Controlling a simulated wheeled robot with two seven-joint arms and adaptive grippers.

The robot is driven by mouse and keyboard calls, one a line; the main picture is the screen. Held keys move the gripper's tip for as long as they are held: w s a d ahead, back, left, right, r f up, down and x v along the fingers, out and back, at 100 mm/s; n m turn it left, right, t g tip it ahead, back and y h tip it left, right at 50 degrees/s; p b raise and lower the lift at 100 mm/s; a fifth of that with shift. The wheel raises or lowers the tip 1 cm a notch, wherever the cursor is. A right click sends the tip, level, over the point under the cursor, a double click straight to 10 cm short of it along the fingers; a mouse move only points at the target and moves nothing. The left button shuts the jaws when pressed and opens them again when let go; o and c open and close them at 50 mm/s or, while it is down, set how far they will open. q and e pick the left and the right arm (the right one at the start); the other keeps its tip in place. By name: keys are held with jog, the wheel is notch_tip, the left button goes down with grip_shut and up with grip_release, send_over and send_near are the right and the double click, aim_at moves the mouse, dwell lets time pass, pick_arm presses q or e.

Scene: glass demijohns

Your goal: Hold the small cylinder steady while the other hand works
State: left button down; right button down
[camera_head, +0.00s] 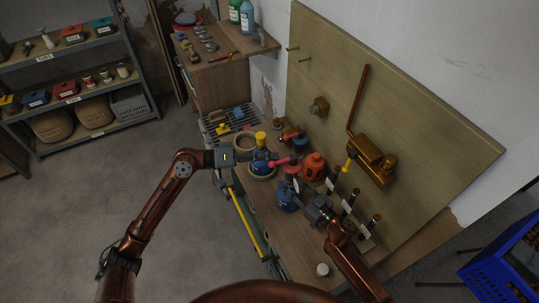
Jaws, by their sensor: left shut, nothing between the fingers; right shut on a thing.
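My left gripper (265,156) reaches in from the left, over a blue demijohn (262,171) in a pale ring. It is shut with nothing between its fingers. A pink piece (284,161) lies just right of its fingertips; whether they touch is unclear. My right gripper (301,188) is lower and to the right, beside a second blue demijohn (286,202). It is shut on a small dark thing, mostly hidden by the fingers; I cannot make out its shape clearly. A small white cylinder (322,269) stands apart near the bench's front end.
An orange demijohn (314,167) stands close behind the grippers. Several dark upright pieces with pale labels (348,201) stand to the right. A board (410,125) with a brass fitting (372,160) rises behind the bench. Bare bench top (290,245) lies left of the white cylinder.

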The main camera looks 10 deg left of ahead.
pick_arm(q)
jog(key=shift+s+d+n+t+y, duration=0.2)
jog(key=shift+s+n+t, duration=0.25)
jog(key=shift+t, duration=0.15)
jog(key=shift+s+d+n+t+y, duration=0.1)
jog(key=shift+s+n+t+y, duration=0.1)
jog(key=shift+s+n+t, duration=0.3)
jog(key=s+d, duration=0.4)
jog(key=d, duration=0.2)
jog(key=shift+s+d, duration=0.15)
jog(key=shift+d, duration=0.15)
jog(key=shift+d+r, duration=0.1)
jog(key=shift+s, duration=0.1)
jog(key=v, duration=1.2)
dwell(1.6)
